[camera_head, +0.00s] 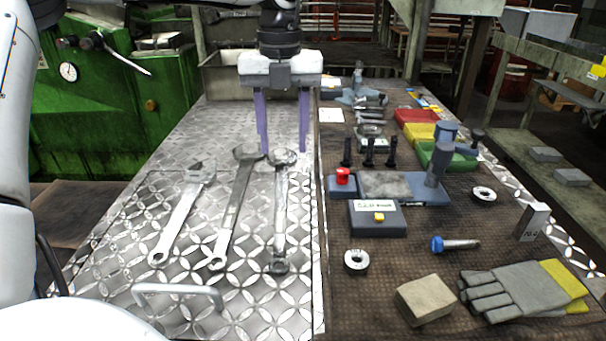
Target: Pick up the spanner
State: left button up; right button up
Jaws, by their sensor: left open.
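Three metal spanner-like tools lie side by side on the patterned metal plate (105,275), in the middle of the view. The left one (178,222) slants, with its jaw end at the back and a ring end at the front. The middle one (235,205) is darker along its handle. The right one (280,215) lies nearly straight away from me. My left gripper (283,150) points down with its two purple fingers spread. Its fingertips appear around the far head of the right tool, with nothing between them; their height above it is hard to tell. My right gripper is not in view.
A metal handle (178,291) sticks up at the plate's front. On the brown bench at right are a red-button box (377,218), a bolt (455,244), a wooden block (425,300), gloves (520,291) and coloured bins (415,117). A green machine (115,95) stands at back left.

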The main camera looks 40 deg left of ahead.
aim_at(281, 186)
pick_arm(q)
jog(key=f, duration=0.1)
jog(key=s+f, duration=0.1)
jog(key=f, duration=0.1)
jog(key=shift+f, duration=0.1)
jog(key=shift+w+a+f+p, duration=0.1)
jog(key=shift+f+p, duration=0.05)
jog(key=shift+f, duration=0.75)
jog(key=shift+w+a+f+p, duration=0.1)
jog(key=shift+a+f+p, duration=0.05)
jog(key=shift+f, duration=0.75)
jog(key=shift+w+a+f+p, duration=0.1)
jog(key=shift+f+p, duration=0.05)
jog(key=shift+f, duration=0.75)
grip_shut()
jog(key=shift+r, duration=0.1)
